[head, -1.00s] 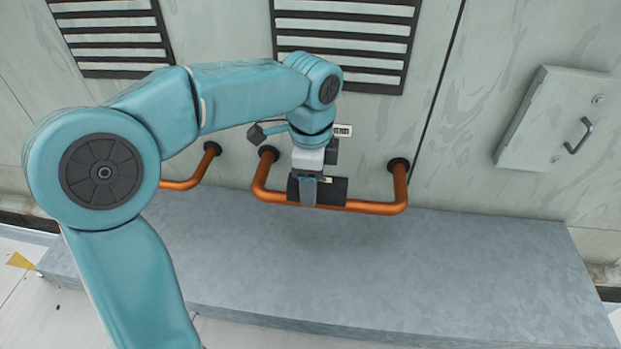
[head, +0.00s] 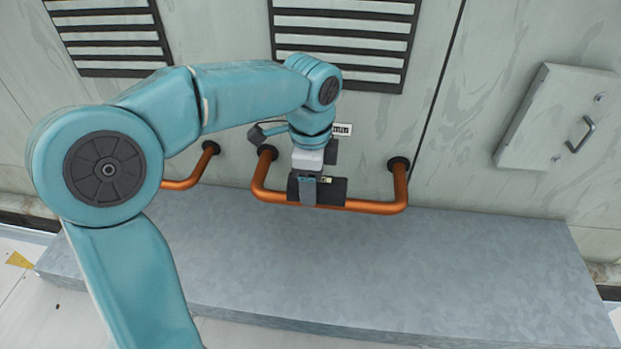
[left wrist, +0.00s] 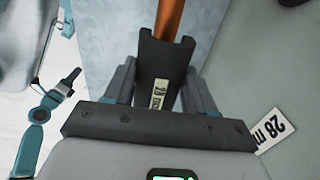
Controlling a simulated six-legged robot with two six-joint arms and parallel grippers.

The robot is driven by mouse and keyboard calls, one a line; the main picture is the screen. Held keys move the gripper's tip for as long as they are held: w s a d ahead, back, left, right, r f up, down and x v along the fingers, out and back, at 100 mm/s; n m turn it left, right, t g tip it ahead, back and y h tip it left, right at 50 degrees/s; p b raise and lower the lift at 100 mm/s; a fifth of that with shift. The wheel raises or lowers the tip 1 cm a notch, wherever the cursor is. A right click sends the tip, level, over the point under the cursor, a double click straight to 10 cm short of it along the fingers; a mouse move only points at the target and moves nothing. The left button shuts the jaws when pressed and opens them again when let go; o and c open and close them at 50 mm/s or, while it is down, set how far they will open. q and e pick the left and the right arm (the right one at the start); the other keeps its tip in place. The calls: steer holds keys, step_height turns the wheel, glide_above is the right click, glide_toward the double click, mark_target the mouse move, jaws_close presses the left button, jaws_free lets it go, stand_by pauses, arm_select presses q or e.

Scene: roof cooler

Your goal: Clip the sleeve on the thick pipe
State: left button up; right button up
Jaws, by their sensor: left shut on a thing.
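An orange U-shaped pipe (head: 378,207) stands out from the wall; it also shows in the left wrist view (left wrist: 170,18). My left gripper (head: 309,191) is shut on a dark grey sleeve (head: 335,188) at the pipe's front bar. In the left wrist view, the sleeve (left wrist: 157,62) sits between the two fingers and bears a small pale label. The pipe runs out from the sleeve's far end, in line with it. I cannot tell whether the sleeve is fully around the pipe or only against it. My right gripper (left wrist: 68,82) shows small at the left of the wrist view.
A second orange pipe (head: 190,183) is to the left, partly behind my left arm. A white label (left wrist: 272,130) reading "28 m", cut off, is on the wall. A grey metal ledge (head: 420,270) lies below. Louvred vents (head: 345,45) and a hatch with a handle (head: 545,120) are on the wall.

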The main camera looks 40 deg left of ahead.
arm_select(q)
steer(key=shift+w+f, duration=0.25)
steer(key=shift+f, duration=0.25)
steer(key=shift+s+f+b, duration=0.2)
steer(key=shift+f+b, duration=0.1)
steer(key=shift+b, duration=0.15)
steer(key=shift+w+f, duration=0.15)
steer(key=shift+f, duration=0.2)
steer(key=shift+f+b, duration=0.35)
steer(key=shift+b, duration=0.15)
steer(key=shift+f, duration=0.35)
steer(key=o, duration=1.2)
